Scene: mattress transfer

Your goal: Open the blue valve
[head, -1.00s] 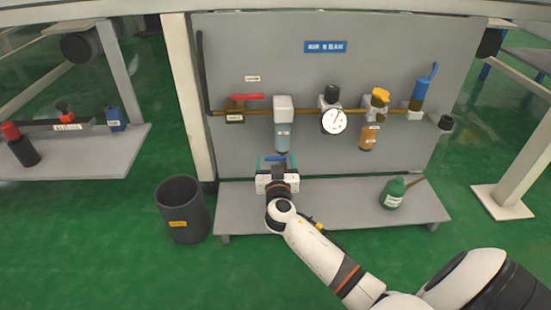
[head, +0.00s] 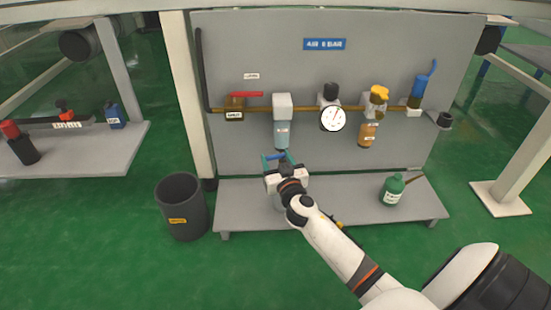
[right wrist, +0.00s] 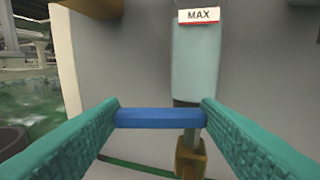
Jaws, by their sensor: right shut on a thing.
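A small blue valve handle (head: 276,157) sits below the clear filter bowl (head: 282,135) on the grey panel. In the right wrist view the blue handle (right wrist: 160,118) spans between the teal fingers, with a brass valve body (right wrist: 191,156) beside it at lower right. My right gripper (head: 278,162) is shut on this handle, touching both its ends. Part of the valve is hidden behind the gripper in the head view. Another blue part with an upright blue lever (head: 419,87) stands at the pipe's right end. My left gripper is not in view.
A red lever (head: 246,94), a gauge (head: 333,119) and a yellow knob (head: 379,94) are along the brass pipe. A green bottle (head: 393,192) stands on the grey shelf (head: 345,205). A dark bin (head: 181,208) stands at left.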

